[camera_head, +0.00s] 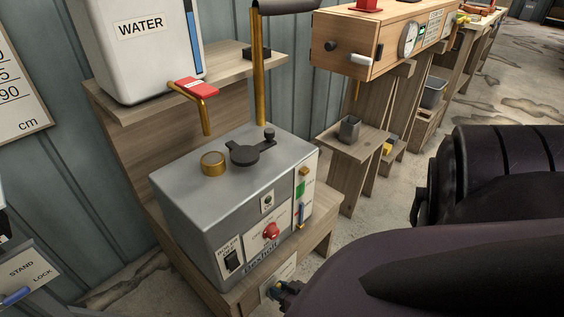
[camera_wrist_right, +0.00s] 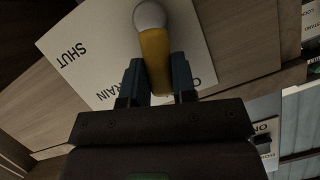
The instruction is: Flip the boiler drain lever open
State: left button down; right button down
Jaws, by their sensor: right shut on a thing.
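The boiler (camera_head: 235,195) is a grey metal box on a wooden stand. Low on its front, a white drain label plate (camera_head: 277,276) is partly hidden by my right arm. In the right wrist view the drain lever (camera_wrist_right: 154,55) is a yellow bar with a grey rounded end. It lies over the white plate (camera_wrist_right: 105,45), which reads SHUT and part of DRAIN. My right gripper (camera_wrist_right: 156,82) has its dark fingers on both sides of the lever, shut on it. In the head view the right gripper (camera_head: 284,291) is small and low at the stand's front. My left gripper is not in view.
A white water tank (camera_head: 135,50) stands on the shelf behind the boiler, with a red-handled tap (camera_head: 193,88). A STAND LOCK panel (camera_head: 25,275) is at lower left. Wooden benches (camera_head: 385,50) run to the back right. My right arm covers the lower right.

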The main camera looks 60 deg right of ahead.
jog(key=shift+w+a+r+n+h+p, duration=0.1)
jog(key=shift+a+n+h+p, duration=0.1)
jog(key=shift+a+n+h, duration=0.25)
jog(key=shift+w+a+r+n+h+p, duration=0.15)
jog(key=shift+n+h+p, duration=0.1)
jog(key=shift+n, duration=0.3)
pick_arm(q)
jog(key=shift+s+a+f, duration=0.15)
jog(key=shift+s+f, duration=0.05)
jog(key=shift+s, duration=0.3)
pick_arm(e)
jog(key=shift+a+f, duration=0.1)
jog(key=shift+s, duration=0.1)
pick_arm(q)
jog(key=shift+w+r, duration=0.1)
pick_arm(e)
jog(key=c, duration=0.9)
grip_release()
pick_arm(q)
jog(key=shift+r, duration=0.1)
